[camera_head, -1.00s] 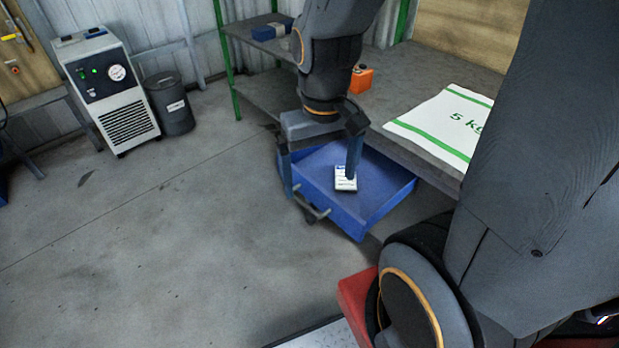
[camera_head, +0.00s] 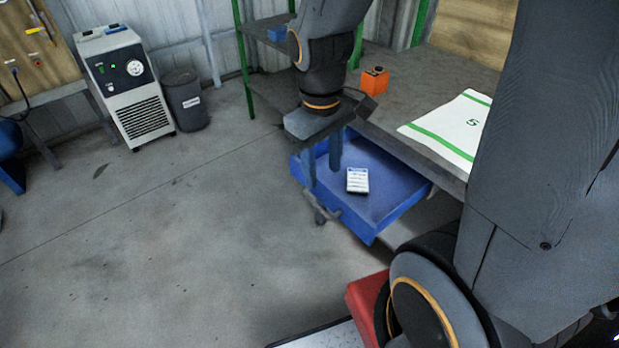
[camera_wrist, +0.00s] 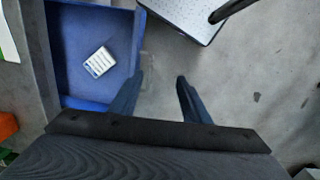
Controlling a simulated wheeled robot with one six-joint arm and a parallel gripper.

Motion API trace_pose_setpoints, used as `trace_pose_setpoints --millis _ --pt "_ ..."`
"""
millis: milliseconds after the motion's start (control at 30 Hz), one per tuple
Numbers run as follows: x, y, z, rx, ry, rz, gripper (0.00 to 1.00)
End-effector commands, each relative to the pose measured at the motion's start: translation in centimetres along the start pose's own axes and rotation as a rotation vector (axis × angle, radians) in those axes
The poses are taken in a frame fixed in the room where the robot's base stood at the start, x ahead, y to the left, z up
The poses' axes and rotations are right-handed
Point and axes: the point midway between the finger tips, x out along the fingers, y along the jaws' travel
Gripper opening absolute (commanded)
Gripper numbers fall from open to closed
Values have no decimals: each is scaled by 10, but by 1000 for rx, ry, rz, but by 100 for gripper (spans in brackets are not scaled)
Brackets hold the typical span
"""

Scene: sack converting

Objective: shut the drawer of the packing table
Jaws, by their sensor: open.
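The blue drawer (camera_head: 385,212) is pulled well out from under the grey top of the packing table (camera_head: 398,118). A small white labelled box (camera_head: 357,180) lies on its floor. The drawer also shows at the left of the wrist view (camera_wrist: 75,30). The bar handle (camera_head: 325,215) is on the drawer's outer front, partly hidden by a finger. My gripper (camera_head: 325,185) is open and empty at the drawer's front end. In the wrist view my fingers (camera_wrist: 160,80) point past the front wall, with bare floor between them. Whether a finger touches the drawer I cannot tell.
A sack printed in green (camera_head: 450,125) and an orange item (camera_head: 374,80) lie on the table top. A grey cabinet machine (camera_head: 125,85) and a dark bin (camera_head: 185,100) stand by the back wall. The floor (camera_head: 170,240) left of the drawer is clear.

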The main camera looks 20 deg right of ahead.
Motion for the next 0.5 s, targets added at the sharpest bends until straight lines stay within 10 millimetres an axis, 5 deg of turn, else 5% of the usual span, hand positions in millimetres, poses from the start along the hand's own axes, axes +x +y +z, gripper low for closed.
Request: trace_pose_setpoints --millis 233,500 --pt "23 -2 -86 -840 -61 96 0" --pt "43 -13 -145 -1438 -135 159 0"
